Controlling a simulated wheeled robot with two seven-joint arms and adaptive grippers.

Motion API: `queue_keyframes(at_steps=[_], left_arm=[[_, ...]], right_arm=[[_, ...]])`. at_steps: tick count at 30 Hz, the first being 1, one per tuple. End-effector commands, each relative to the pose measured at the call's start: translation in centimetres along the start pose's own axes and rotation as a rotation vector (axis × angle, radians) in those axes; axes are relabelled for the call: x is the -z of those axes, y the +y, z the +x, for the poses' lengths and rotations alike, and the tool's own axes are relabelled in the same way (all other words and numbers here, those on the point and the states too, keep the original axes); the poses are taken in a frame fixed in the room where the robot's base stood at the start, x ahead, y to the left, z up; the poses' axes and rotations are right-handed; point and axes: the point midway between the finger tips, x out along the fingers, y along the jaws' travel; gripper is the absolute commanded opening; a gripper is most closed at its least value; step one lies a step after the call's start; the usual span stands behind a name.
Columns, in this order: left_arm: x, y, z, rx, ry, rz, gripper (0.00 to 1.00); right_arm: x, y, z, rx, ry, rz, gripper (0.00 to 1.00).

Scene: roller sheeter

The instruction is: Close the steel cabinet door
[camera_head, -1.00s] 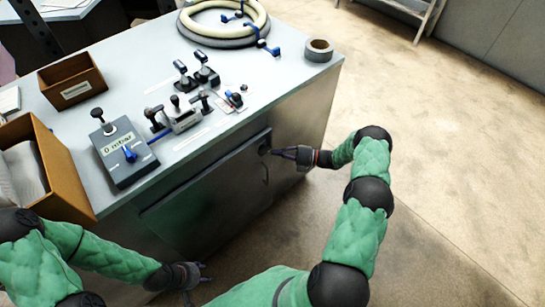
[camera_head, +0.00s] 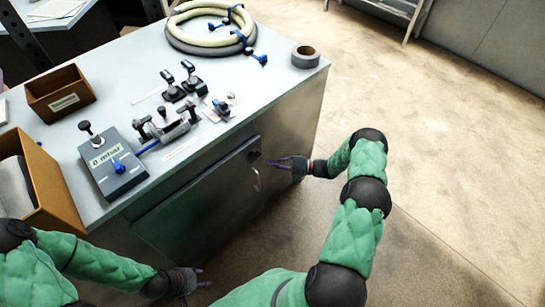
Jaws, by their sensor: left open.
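The grey steel cabinet door (camera_head: 200,207) is on the front of the workbench cabinet. Its top edge stands a little out from the front, so it looks slightly ajar; how wide the gap is, I cannot tell. A light curved handle (camera_head: 257,180) sits near its right edge. My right gripper (camera_head: 270,162) is beside that right edge, just above the handle, with its fingers pointing left; contact and finger opening are unclear. My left gripper (camera_head: 206,277) is open and empty, low in front of the cabinet, below the door.
The bench top (camera_head: 235,135) holds a pressure box (camera_head: 112,165), several valves, a coiled hose (camera_head: 210,28), a tape roll (camera_head: 306,56), a small brown box (camera_head: 60,93) and a larger open box (camera_head: 50,185). The floor (camera_head: 450,150) to the right is clear.

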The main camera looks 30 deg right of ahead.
Motion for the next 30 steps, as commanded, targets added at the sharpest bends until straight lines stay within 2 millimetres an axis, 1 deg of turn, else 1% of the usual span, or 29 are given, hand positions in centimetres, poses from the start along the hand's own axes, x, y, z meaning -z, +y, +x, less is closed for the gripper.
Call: queue_keyframes(at_steps=[1,3,9,12,15,19,26,28,30], left_arm=[[-0.1,0.2,-0.5,0.000,-0.001,0.001,0.46],[-0.1,0.3,-0.7,0.000,-0.001,0.001,0.46],[-0.1,0.4,-1.2,0.000,0.000,0.000,0.46],[-0.1,0.5,-1.4,0.000,-0.001,0.000,0.46],[-0.1,0.6,-1.5,0.000,-0.001,0.000,0.46],[-0.1,0.6,-1.6,0.000,-0.001,0.000,0.46],[-0.1,0.6,-1.6,0.000,-0.001,0.000,0.46],[-0.1,0.6,-1.6,0.000,-0.001,0.000,0.46],[-0.1,0.6,-1.6,0.000,-0.001,0.000,0.46]], right_arm=[[0.1,0.2,-1.1,0.000,-0.004,0.001,0.00],[-0.1,0.1,-2.7,0.001,-0.005,0.002,0.00],[-0.4,0.0,-6.7,-0.001,-0.002,0.004,0.00],[-0.4,-0.1,-8.2,-0.001,-0.001,0.005,0.00],[-0.6,-0.1,-9.2,-0.002,0.000,0.005,0.00],[-0.6,-0.1,-10.0,-0.002,0.002,0.007,0.00],[-0.6,-0.1,-10.1,-0.003,0.003,0.007,0.00],[-0.3,-0.3,-9.8,0.005,0.010,0.001,0.00],[0.4,-0.8,-8.7,0.031,0.037,-0.021,0.00]])
